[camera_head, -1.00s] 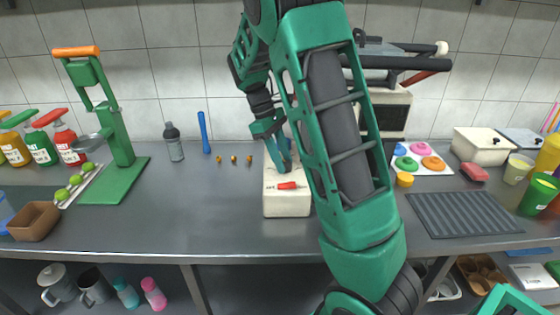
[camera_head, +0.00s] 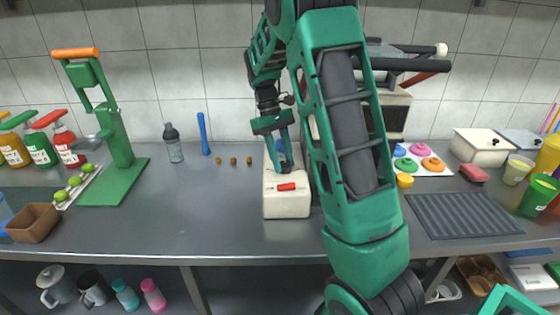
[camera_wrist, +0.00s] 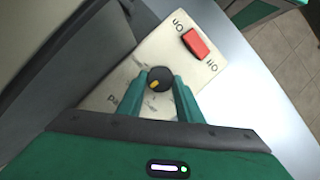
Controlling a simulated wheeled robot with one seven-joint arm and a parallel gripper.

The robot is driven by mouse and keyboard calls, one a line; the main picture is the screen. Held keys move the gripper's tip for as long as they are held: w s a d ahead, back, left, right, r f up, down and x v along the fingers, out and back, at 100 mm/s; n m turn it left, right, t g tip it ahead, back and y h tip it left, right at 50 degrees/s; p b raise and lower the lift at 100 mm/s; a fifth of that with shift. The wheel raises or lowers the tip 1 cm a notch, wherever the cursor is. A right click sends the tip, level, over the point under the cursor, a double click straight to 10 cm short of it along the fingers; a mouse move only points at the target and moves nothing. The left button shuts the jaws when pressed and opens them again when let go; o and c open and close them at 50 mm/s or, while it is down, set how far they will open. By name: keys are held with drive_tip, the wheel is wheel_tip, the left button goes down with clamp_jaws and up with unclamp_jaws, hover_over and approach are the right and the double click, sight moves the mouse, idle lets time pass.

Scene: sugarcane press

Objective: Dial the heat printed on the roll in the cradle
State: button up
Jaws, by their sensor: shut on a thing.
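A cream-white box (camera_head: 288,207) stands on the counter near the middle, with a red switch (camera_head: 286,187) on its top. In the wrist view the red switch (camera_wrist: 196,43) sits between printed "On" and "Off" words. A round black knob (camera_wrist: 161,74) with a yellow mark is on the same face. My gripper (camera_wrist: 159,86) is shut on the knob, one green finger on each side. In the head view my gripper (camera_head: 280,165) is low over the box's top. Other print beside the knob is partly covered by my fingers. I cannot make out a roll or its cradle; my arm hides part of the box.
A dark bottle (camera_head: 173,143) and a blue stick (camera_head: 204,133) stand at the back. A ribbed black mat (camera_head: 463,213) lies at the right. The counter left of the box is mostly clear.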

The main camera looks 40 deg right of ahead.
drive_tip(key=shift+w, duration=0.1)
drive_tip(key=o, duration=1)
drive_tip(key=shift+o, duration=0.2)
drive_tip(key=v, duration=1)
drive_tip(key=shift+r, duration=0.35)
drive_tip(key=shift+w, duration=0.15)
